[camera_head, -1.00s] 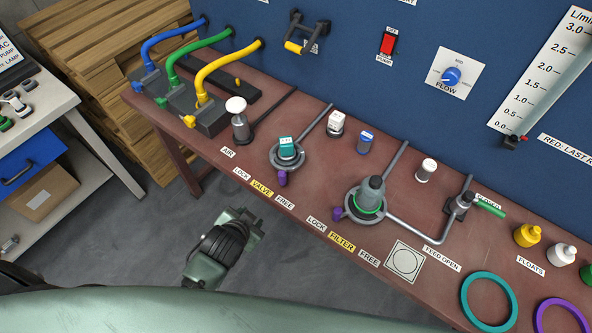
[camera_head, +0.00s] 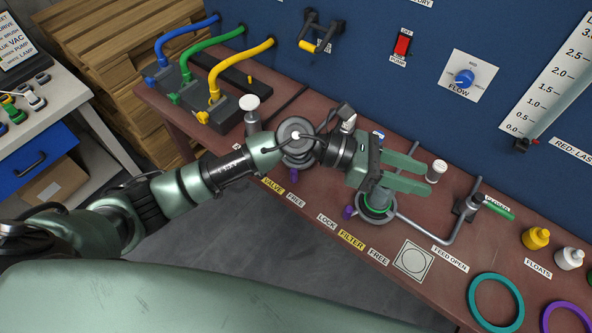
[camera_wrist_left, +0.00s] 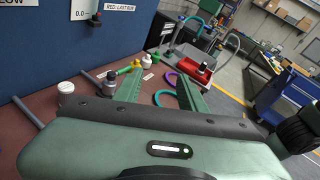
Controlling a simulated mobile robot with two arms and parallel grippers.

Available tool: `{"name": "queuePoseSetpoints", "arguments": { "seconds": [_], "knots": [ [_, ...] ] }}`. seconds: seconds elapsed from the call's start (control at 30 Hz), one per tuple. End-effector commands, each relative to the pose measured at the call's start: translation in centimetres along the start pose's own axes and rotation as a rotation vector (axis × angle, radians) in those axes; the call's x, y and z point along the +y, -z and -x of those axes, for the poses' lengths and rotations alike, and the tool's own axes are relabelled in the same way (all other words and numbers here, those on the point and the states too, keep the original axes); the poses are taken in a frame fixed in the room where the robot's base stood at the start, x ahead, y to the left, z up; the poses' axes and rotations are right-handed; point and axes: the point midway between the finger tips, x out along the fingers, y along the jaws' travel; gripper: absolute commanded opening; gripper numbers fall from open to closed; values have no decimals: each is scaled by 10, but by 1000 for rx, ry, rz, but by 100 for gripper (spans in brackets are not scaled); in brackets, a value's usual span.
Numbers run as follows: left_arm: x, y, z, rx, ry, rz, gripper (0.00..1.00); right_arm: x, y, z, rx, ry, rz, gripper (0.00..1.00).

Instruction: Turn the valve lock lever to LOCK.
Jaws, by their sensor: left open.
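The valve lock lever's purple knob (camera_head: 293,175) shows below my left forearm in the head view, close to the FREE label (camera_head: 296,200). The forearm hides most of the valve and its ring, and the LOCK label. The VALVE label (camera_head: 273,186) is visible beside FREE. My left gripper (camera_head: 424,176) is open and empty, to the right of the valve and over the filter area. Its fingers point right along the bench in the head view; they also show apart in the left wrist view (camera_wrist_left: 161,88). The right gripper is not in view.
The filter (camera_head: 378,197) with a green ring and its own purple lever (camera_head: 348,212) sits under the left gripper. The blue panel (camera_head: 370,80) rises behind.

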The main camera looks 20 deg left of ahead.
Motion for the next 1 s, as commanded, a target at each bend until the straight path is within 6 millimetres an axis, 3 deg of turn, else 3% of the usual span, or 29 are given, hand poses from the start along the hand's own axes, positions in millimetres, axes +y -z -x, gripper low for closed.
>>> {"name": "queuePoseSetpoints", "arguments": {
  "seconds": [0.1, 0.2, 0.3, 0.43, 0.57, 1.0],
  "knots": [
    [26, 77, 34, 464, 77, -320, 41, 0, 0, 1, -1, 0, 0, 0],
    [59, 123, 93, 822, 130, -489, 41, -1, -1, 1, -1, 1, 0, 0],
    [89, 143, 154, 1107, 165, -572, 41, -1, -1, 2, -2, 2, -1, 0],
    [110, 147, 208, 1326, 190, -604, 41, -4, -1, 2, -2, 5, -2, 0],
    [116, 152, 224, 1394, 201, -605, 41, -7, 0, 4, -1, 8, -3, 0],
    [128, 211, 210, 1389, 201, -603, 41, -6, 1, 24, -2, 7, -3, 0]
  ]
}}
